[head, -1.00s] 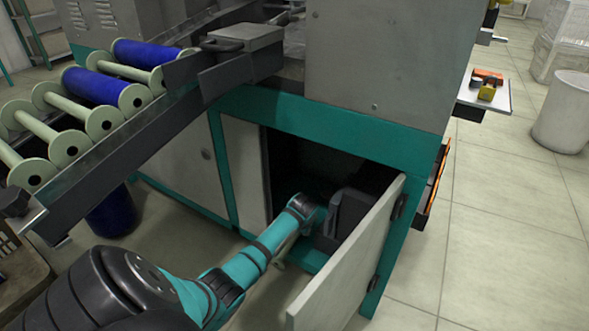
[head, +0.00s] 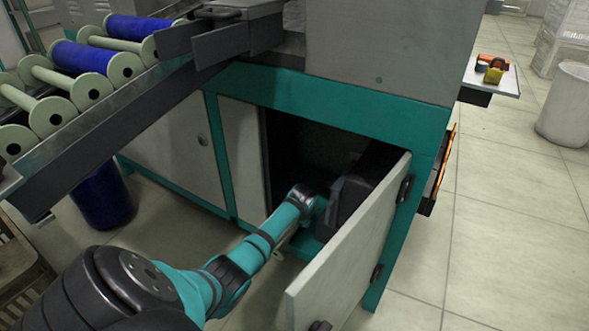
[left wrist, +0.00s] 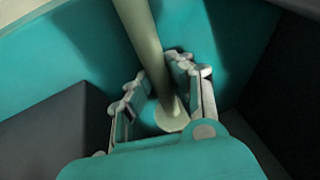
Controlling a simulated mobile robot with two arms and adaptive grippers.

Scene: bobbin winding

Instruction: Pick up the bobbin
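In the left wrist view a bobbin (left wrist: 143,40) shows as a pale green shaft running down from the top edge to a round flange (left wrist: 172,118). My left gripper (left wrist: 158,68) has its two fingers on either side of the shaft, drawn in close against it. In the head view my left arm reaches into the open lower cabinet (head: 305,150) of the machine. The gripper and bobbin are mostly hidden there. My right gripper is in neither current view.
The cabinet door (head: 350,245) stands open right of my arm. A dark box-like part (head: 350,190) is close beside my wrist. A sloping rack (head: 100,150) holds several bobbins at the left. A blue bin (head: 103,200) stands below it.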

